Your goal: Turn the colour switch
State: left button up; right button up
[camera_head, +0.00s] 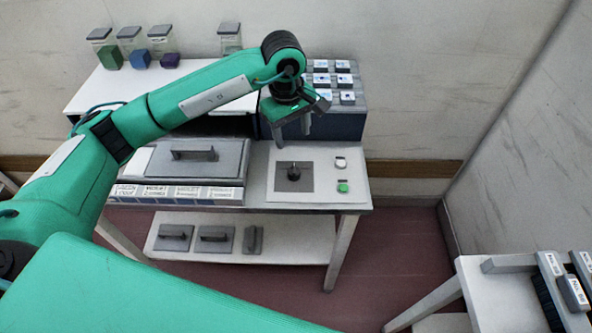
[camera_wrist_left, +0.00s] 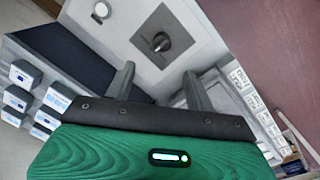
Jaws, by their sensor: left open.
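The colour switch is a dark round knob (camera_head: 294,173) on a grey square plate, set in a white panel (camera_head: 322,162) on the table. The knob also shows in the left wrist view (camera_wrist_left: 161,42), beyond the fingertips. My left gripper (camera_head: 293,136) is open and empty, pointing down above and slightly behind the knob, apart from it. In the left wrist view, the two fingers (camera_wrist_left: 159,76) stand apart with the knob past the gap between them. My right gripper is not in view.
A white button (camera_head: 340,163) and a green button (camera_head: 343,187) sit right of the knob. A grey lidded box (camera_head: 198,160) is to its left. A dark block with several labelled cubes (camera_head: 347,98) stands behind. A lower shelf (camera_head: 290,240) holds grey plates. Another table (camera_head: 505,287) stands lower right.

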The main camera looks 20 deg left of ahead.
aim_at(293, 168)
pick_arm(q)
jog(key=f+p, duration=0.1)
jog(key=f, duration=0.3)
jog(key=f+p, duration=0.1)
jog(key=f, duration=0.4)
jog(key=f+p, duration=0.1)
jog(key=f, duration=0.3)
jog(key=shift+w+f+p, duration=0.3)
jog(key=shift+f+p, duration=0.05)
jog(key=shift+f, duration=0.05)
jog(key=c, duration=1)
